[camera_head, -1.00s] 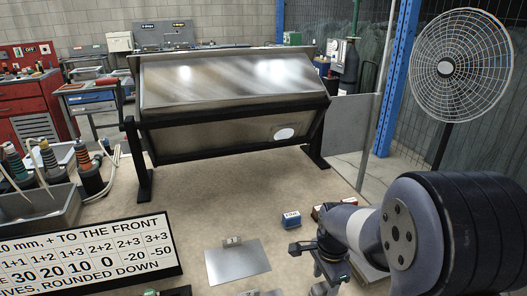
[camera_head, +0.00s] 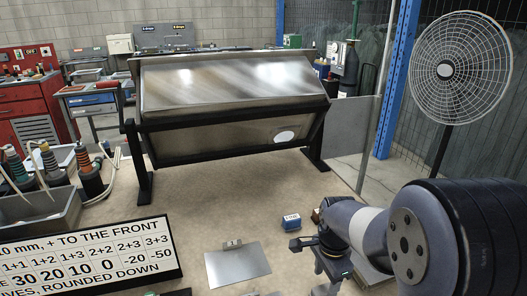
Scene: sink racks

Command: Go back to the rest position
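My arm comes in from the lower right, and my gripper (camera_head: 305,244) is at its end, low over the beige table (camera_head: 230,195). The gripper is seen small and from behind the wrist, so its finger gap is not clear. No held object can be made out.
A sign board (camera_head: 90,255) and a grey bin (camera_head: 40,212) are at left. A tilted metal panel on a black frame (camera_head: 225,135) stands behind. A fan (camera_head: 460,68) is at right.

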